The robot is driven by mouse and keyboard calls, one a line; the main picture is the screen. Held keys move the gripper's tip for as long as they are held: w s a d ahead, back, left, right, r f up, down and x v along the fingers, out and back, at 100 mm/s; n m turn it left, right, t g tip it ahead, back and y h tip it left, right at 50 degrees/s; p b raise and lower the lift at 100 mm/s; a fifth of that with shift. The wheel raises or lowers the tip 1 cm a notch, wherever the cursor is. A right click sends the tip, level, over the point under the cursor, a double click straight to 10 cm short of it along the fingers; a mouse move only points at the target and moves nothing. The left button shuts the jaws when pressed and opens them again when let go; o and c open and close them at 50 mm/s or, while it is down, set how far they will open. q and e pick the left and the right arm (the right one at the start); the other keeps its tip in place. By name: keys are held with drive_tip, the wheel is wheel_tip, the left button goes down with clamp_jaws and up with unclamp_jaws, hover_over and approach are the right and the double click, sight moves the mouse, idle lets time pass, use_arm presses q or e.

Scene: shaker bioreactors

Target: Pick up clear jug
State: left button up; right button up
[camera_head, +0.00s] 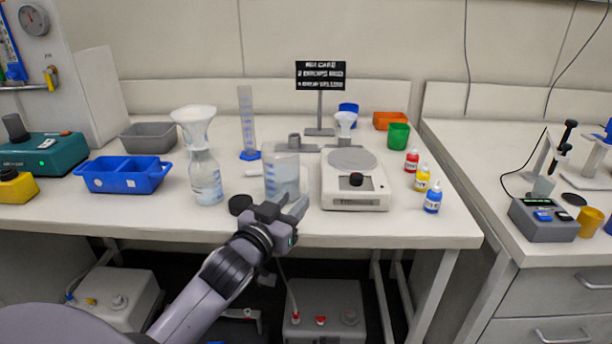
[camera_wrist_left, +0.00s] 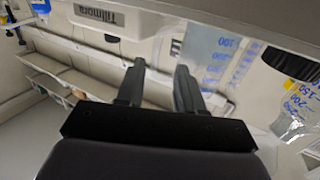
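The clear jug (camera_head: 281,170) with blue graduation marks stands upright near the front edge of the bench, between the flask and the white scale. It also shows in the left wrist view (camera_wrist_left: 222,58), tilted by the camera angle, to the right of the fingers. My left gripper (camera_head: 289,204) is at the bench's front edge, just in front of the jug's lower part, which it partly hides. In the left wrist view my left gripper (camera_wrist_left: 159,82) has its two fingers apart with nothing between them. My right gripper is not in view.
A flask (camera_head: 206,184) with a white funnel stands left of the jug. A black cap (camera_head: 240,205) lies between them. The white scale (camera_head: 354,196) is close on the jug's right. A graduated cylinder (camera_head: 247,125) stands behind. Small coloured bottles (camera_head: 421,179) stand farther right.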

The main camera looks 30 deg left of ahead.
sight(309, 179)
use_arm(q)
drive_tip(key=shift+w+r, duration=0.75)
drive_tip(key=shift+w, duration=0.05)
drive_tip(key=shift+w+a+p, duration=0.15)
drive_tip(key=shift+w+p, duration=0.05)
drive_tip(key=shift+w, duration=1.45)
drive_tip(key=shift+w+a+p, duration=0.15)
drive_tip(key=shift+w+p, duration=0.05)
drive_tip(key=shift+w, duration=1.4)
clamp_jaws()
drive_tip(key=shift+r, duration=0.15)
